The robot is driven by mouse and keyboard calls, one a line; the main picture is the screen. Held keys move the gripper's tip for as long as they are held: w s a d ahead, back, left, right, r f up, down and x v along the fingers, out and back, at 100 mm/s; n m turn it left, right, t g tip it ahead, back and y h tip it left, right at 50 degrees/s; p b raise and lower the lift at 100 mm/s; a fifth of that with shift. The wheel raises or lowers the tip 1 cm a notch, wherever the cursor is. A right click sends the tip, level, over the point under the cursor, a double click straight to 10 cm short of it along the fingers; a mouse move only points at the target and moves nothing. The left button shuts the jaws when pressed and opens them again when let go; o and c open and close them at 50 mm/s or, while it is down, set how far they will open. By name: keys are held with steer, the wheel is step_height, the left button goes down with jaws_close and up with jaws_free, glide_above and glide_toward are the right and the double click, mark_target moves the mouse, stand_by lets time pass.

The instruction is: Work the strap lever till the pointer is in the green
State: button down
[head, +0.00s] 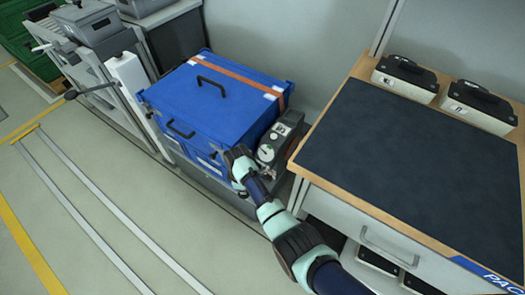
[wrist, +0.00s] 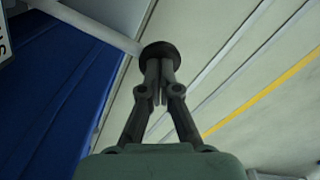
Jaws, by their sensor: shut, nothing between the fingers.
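A blue case (head: 215,100) with an orange strap (head: 240,76) over its lid stands at the centre of the head view. A grey strap unit (head: 291,137) sits at its right side, with a small round pale dial (head: 265,153). Its pointer is too small to read. My gripper (wrist: 160,75) is shut and empty. In the wrist view a round black knob (wrist: 158,49) on a pale rod (wrist: 95,25) lies just beyond the fingertips; I cannot tell if they touch. In the head view my arm hides the fingers and whatever is by them.
A bench with a dark mat (head: 410,150) stands close on the right, with black-handled boxes (head: 404,77) at its back. The floor (head: 130,215) at the front left is clear.

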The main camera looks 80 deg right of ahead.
steer(key=shift+f, duration=0.15)
steer(key=shift+a+f+b, duration=0.15)
steer(key=shift+f+b, duration=0.2)
steer(key=shift+f, duration=0.3)
steer(key=shift+f+b, duration=0.45)
steer(key=shift+f, duration=0.3)
steer(key=shift+f+b, duration=0.55)
steer(key=shift+f, duration=0.25)
steer(key=shift+r, duration=0.1)
